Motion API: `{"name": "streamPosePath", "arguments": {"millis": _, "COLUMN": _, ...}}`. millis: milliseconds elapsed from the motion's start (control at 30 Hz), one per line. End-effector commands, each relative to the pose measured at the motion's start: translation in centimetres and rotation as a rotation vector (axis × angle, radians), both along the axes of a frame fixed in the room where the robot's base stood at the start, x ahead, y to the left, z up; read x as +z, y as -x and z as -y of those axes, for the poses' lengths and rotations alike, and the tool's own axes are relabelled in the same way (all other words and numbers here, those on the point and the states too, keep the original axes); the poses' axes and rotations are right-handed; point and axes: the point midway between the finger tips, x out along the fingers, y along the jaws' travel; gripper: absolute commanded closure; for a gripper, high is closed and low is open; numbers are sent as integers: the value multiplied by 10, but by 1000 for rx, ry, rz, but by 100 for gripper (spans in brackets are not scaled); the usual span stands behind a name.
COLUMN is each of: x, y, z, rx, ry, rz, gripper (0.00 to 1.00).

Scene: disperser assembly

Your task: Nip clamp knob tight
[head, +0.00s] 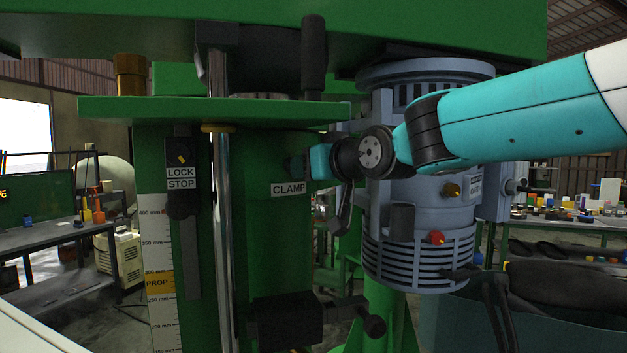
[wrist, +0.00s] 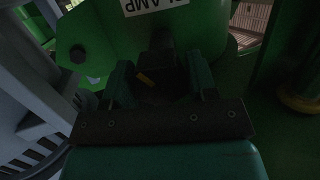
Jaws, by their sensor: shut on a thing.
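The dark clamp knob (wrist: 158,88) sits on the green column, just by the CLAMP label (head: 288,189). A small yellow mark shows on it in the wrist view. My gripper (wrist: 160,78) is shut on the knob, with one teal finger on each side. In the head view my gripper (head: 305,164) reaches in from the right at knob height, and its body and the dim light hide most of the knob. Whether the knob is tight cannot be seen.
A grey-blue motor (head: 420,215) stands close behind and under my arm. A chrome rod (head: 222,240) and the LOCK STOP lever (head: 182,185) are left of the knob. A green plate (head: 210,111) juts out above. A black block with a handle (head: 290,318) is below.

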Motion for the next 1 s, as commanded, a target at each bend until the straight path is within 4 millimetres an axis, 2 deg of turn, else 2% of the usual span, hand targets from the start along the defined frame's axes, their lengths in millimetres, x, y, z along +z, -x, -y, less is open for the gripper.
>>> {"name": "streamPosePath", "arguments": {"millis": 33, "x": -8, "y": 0, "z": -1, "rx": 3, "ry": -30, "rz": -33, "gripper": 71}}
{"name": "streamPosePath", "arguments": {"millis": 500, "x": -7, "y": 1, "z": -2, "rx": 4, "ry": -319, "rz": -240, "gripper": 71}}
{"name": "streamPosePath", "arguments": {"millis": 1000, "x": -6, "y": 1, "z": -3, "rx": 5, "ry": -415, "rz": -309, "gripper": 71}}
